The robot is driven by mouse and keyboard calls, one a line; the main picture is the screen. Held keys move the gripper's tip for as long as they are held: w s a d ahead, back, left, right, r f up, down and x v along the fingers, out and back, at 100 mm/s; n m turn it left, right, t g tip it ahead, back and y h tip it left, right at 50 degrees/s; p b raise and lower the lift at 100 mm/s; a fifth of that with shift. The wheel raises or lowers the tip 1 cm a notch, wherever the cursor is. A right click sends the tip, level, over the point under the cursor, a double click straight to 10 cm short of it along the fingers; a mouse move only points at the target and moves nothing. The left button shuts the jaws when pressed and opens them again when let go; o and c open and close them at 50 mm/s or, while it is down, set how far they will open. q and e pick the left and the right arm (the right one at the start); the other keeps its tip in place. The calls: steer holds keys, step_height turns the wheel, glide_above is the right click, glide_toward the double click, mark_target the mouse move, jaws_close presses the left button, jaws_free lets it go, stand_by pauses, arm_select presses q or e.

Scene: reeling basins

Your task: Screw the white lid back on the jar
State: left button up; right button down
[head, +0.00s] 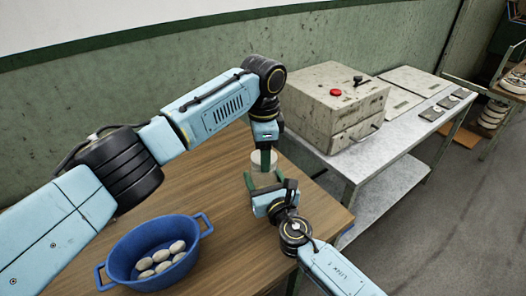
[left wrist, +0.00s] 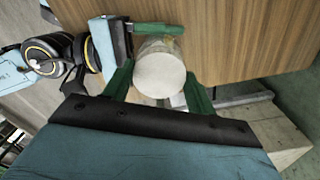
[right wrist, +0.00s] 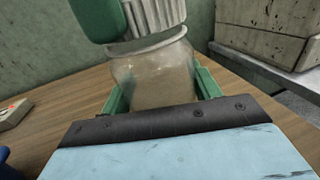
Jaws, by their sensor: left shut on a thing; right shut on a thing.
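The clear jar (head: 265,180) stands on the wooden table near its right edge, with brownish contents showing in the right wrist view (right wrist: 152,80). The white lid (head: 262,157) is at the jar's mouth; its round top faces the left wrist camera (left wrist: 160,75). In the right wrist view its ribbed side (right wrist: 158,14) is above the jar's rim, and I cannot tell whether the threads are engaged. My left gripper (left wrist: 160,88) is shut on the lid from above. My right gripper (right wrist: 155,90) is shut around the jar's body from the near side.
A blue two-handled basin (head: 128,250) with several pale cocoons stands at the table's front left. A grey box with a red button (head: 335,105) sits on the metal bench (head: 390,180) to the right. The wall (head: 60,130) runs behind.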

arm_select(q)
steer(key=m, duration=0.7)
steer(key=shift+w, duration=0.1)
steer(key=m, duration=0.5)
steer(key=shift+d+m, duration=0.1)
steer(key=shift+m, duration=0.3)
steer(key=m, duration=0.5)
steer(key=shift+w, duration=0.1)
steer(key=m, duration=0.7)
steer(key=shift+d, duration=0.15)
steer(key=o, duration=1)
